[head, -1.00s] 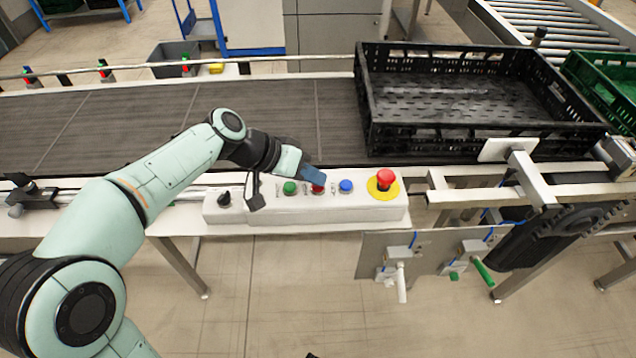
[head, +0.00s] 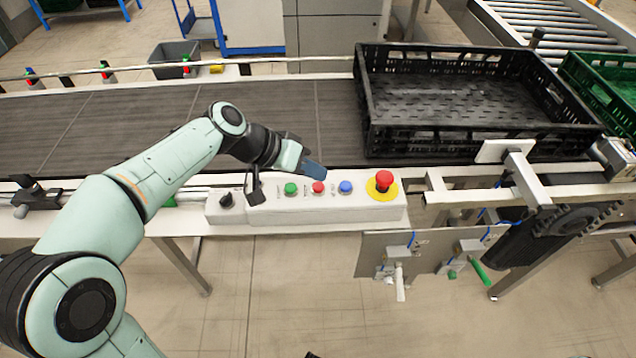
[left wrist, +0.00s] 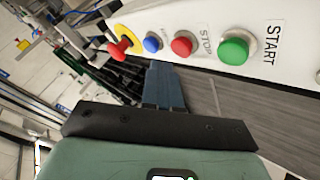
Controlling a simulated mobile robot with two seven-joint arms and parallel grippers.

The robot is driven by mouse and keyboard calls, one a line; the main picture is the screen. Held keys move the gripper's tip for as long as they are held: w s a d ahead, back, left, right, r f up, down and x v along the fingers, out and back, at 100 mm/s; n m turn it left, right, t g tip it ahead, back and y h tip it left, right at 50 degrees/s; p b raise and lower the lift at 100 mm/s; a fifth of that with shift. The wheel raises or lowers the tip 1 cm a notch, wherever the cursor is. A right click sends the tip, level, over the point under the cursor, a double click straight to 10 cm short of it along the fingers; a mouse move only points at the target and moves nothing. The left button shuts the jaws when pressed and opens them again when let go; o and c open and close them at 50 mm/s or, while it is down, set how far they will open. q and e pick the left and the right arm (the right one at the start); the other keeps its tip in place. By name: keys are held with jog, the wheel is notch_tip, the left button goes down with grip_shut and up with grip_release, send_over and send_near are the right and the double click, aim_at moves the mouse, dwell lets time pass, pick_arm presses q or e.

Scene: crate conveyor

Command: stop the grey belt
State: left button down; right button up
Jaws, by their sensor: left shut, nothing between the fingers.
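The grey belt (head: 130,118) runs across the head view behind a white control box (head: 268,212). The box carries a green button (head: 291,189), a red button (head: 318,188), a blue button (head: 345,187) and a red mushroom button (head: 384,180) on a yellow disc. In the left wrist view the green button (left wrist: 234,48) is labelled START and the red button (left wrist: 181,45) STOP. My left gripper (head: 314,170) is shut and empty, its blue fingertips just behind and above the red button, apart from it. The fingers also show in the left wrist view (left wrist: 163,85). My right gripper is out of view.
A black crate (head: 480,138) stands on the belt at the right. A green crate (head: 606,90) and a roller conveyor (head: 560,30) lie beyond it. A metal bracket (head: 520,170) sticks out at the belt's right front edge.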

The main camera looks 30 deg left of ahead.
aim_at(313, 186)
pick_arm(q)
jog(key=shift+r+p, duration=1.6)
jog(key=shift+r, duration=0.75)
jog(key=shift+f, duration=0.1)
